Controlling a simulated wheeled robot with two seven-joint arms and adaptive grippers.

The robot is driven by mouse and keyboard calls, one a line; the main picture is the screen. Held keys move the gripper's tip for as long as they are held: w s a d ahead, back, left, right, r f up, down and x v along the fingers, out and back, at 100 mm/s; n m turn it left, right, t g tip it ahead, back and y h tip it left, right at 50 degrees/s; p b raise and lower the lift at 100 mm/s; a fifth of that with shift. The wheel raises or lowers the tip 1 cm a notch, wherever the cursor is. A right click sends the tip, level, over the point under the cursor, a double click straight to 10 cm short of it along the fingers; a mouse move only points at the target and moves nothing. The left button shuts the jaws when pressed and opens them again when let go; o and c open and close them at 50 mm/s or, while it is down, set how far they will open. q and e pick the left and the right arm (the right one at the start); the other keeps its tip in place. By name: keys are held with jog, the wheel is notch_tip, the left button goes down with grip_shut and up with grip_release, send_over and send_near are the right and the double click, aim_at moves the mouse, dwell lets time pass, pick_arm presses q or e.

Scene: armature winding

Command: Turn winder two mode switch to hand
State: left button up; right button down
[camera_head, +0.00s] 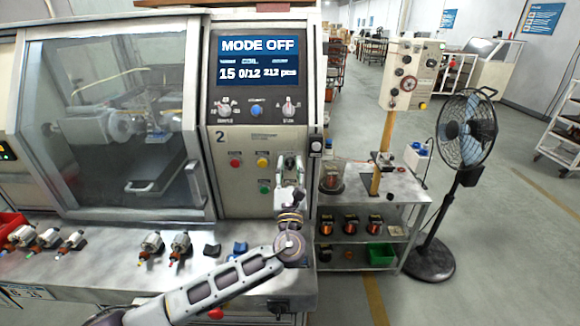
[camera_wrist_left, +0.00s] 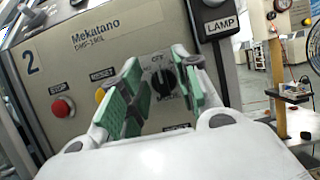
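Winder two is the machine with a large "2" on its grey panel (camera_head: 245,190). Its screen (camera_head: 248,59) reads "MODE OFF". The mode switch (camera_wrist_left: 163,82) is a dark round knob on the panel, with "MODE" lettered below it and lettering above that looks like "OFF". My left gripper (camera_head: 290,162) is at the panel's lower right and covers the switch in the head view. In the left wrist view my left gripper (camera_wrist_left: 165,88) is open, with one green-padded finger on each side of the knob. Whether the pads touch it cannot be told. My right gripper is not in view.
A red button (camera_wrist_left: 62,107) and a yellow button (camera_wrist_left: 99,95) sit left of the switch. A lamp switch box (camera_wrist_left: 214,12) is at upper right. Armatures (camera_head: 180,245) lie on the ledge below. A shelf cart (camera_head: 400,190) and a fan (camera_head: 468,130) stand right.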

pick_arm(q)
jog(key=shift+w, duration=0.1)
jog(key=c, duration=0.7)
